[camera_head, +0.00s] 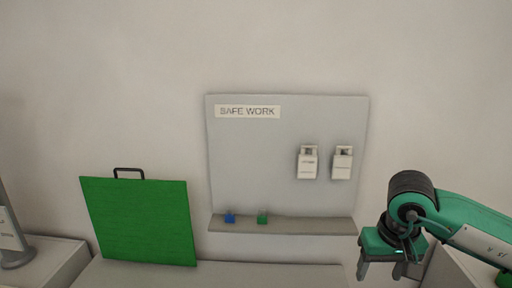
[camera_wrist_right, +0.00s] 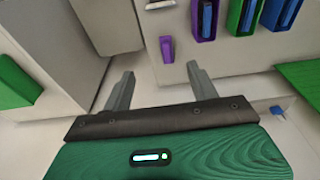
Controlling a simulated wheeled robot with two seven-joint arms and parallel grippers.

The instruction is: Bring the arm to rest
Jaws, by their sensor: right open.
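My right gripper (camera_head: 380,270) is at the lower right of the head view, at the end of a green and black arm, with its fingers pointing down. In the right wrist view the right gripper (camera_wrist_right: 160,88) shows two grey fingers spread apart with nothing between them. It is open and empty, held in free space right of the grey board. My left gripper is not in view.
A grey SAFE WORK board (camera_head: 240,165) carries two white tags (camera_head: 307,162). Small blue (camera_head: 230,217) and green (camera_head: 262,217) items sit on its ledge. A green panel (camera_head: 140,222) leans at left. Purple (camera_wrist_right: 204,20) and green (camera_wrist_right: 240,15) holders show in the wrist view.

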